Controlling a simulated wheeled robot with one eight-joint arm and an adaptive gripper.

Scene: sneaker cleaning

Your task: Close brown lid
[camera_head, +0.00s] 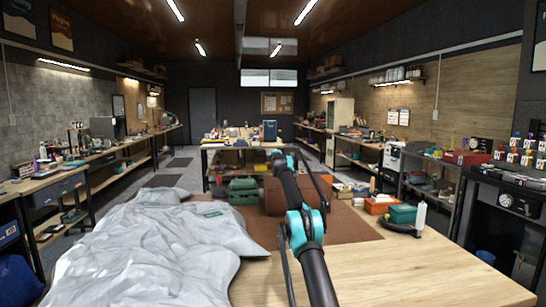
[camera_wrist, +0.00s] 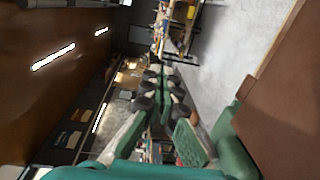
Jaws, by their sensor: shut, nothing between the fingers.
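A brown case or lid (camera_head: 319,188) stands upright at the far edge of the wooden table, partly hidden behind my arm. A large brown panel (camera_wrist: 288,105), probably part of the same thing, fills the right side of the wrist view. My gripper (camera_wrist: 164,72) is shut and empty, to the left of that panel in the wrist view and apart from it. In the head view, my gripper (camera_head: 279,156) is small, at the far end of my arm. I cannot tell the lid's exact angle or its hinge.
A crumpled grey sheet (camera_head: 150,250) covers the table's left part. A brown mat (camera_head: 345,236) lies under my arm. A green bag (camera_head: 242,191) stands left of the case. Right are an orange box (camera_head: 379,205), a teal box (camera_head: 402,213) and a white bottle (camera_head: 420,217). The front right is clear.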

